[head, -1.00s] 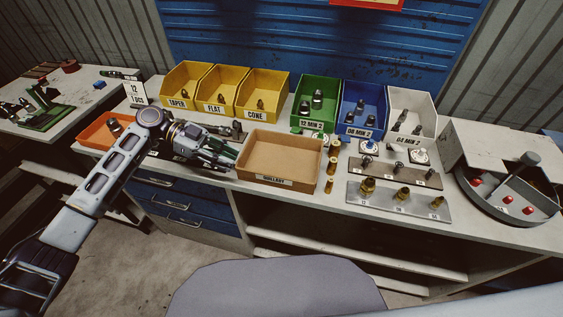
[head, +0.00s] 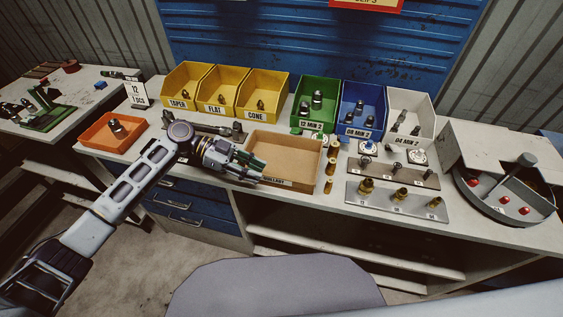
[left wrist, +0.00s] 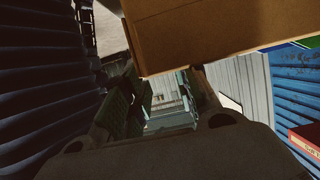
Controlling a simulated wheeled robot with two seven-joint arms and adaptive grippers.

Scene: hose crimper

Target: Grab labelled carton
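The labelled carton (head: 290,146) is an open, shallow brown cardboard box on the bench, with a white label on its front face. The label is partly hidden by my left gripper (head: 252,168). That gripper is at the carton's left front corner, its fingers pointing right along the front. In the left wrist view the carton (left wrist: 215,35) fills the top, close to the fingers. The fingers (left wrist: 155,100) stand apart with nothing clearly between them; I cannot tell whether they touch the carton. My right gripper is not in view.
Yellow (head: 222,90), green (head: 318,98), blue (head: 362,108) and white (head: 410,108) bins stand behind. An orange tray (head: 98,134) is left. Brass pieces (head: 331,168) stand right of the carton, near a grey fitting plate (head: 385,203). A round crimper tray (head: 500,185) is far right.

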